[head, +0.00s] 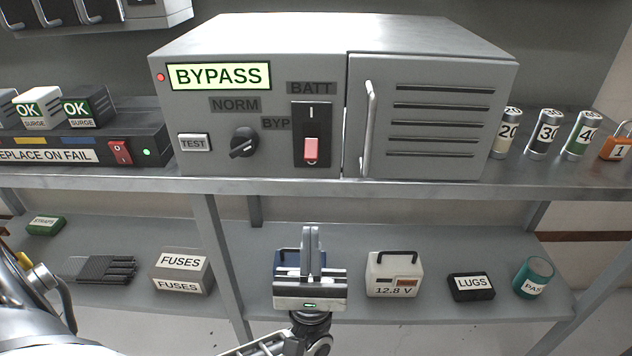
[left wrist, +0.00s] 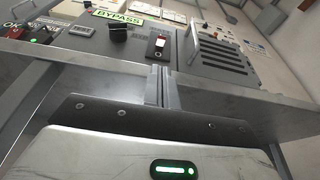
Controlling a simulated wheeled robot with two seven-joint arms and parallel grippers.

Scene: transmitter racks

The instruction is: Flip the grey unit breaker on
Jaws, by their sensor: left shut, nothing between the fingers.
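The grey unit (head: 270,60) stands on the upper shelf, with a lit BYPASS display (head: 219,76). Its breaker (head: 311,150) is a pinkish-red lever on a black plate, at the low end by the O mark, with the I mark above. The breaker also shows in the left wrist view (left wrist: 160,44). My left gripper (head: 311,230) is shut and empty, fingers pointing up. In the head view it appears below the breaker and the shelf's front edge, apart from both. Its fingertips also show in the left wrist view (left wrist: 162,75). My right gripper is not in view.
The upper shelf's front edge (head: 420,190) lies between gripper and breaker in the picture. A dark knob (head: 244,142) is left of the breaker; a door handle (head: 369,128) is right. A fuse box (head: 183,270) and a 12.8 V pack (head: 394,274) sit on the lower shelf.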

